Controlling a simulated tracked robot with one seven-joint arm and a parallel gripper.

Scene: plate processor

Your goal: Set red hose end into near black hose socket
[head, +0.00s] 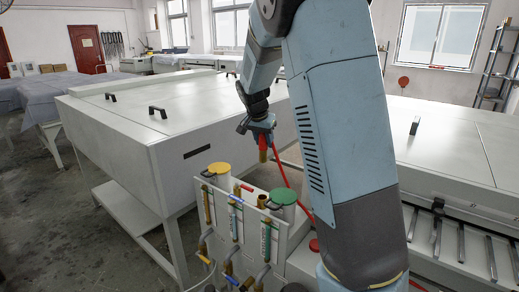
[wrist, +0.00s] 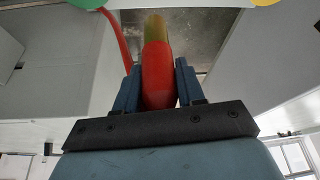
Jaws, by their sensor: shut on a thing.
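My gripper (head: 262,130) is shut on the red hose end (head: 263,143), above the back of the white rack (head: 252,186). The hose end's brass tip points down and is in the air, apart from the rack. In the wrist view the red hose end (wrist: 157,75) lies between the two blue fingers, its brass tip pointing away. The red hose (head: 288,183) trails down to the right behind the rack. Upright hose fittings line the rack's front; one brass fitting (head: 262,201) shows near the green lid. I cannot tell which is the near black hose socket.
A yellow-lidded container (head: 219,170) and a green-lidded container (head: 283,197) stand in the rack, close below my gripper. A large white machine (head: 170,125) stands to the left and another (head: 455,150) to the right. Grey floor is free at the front left.

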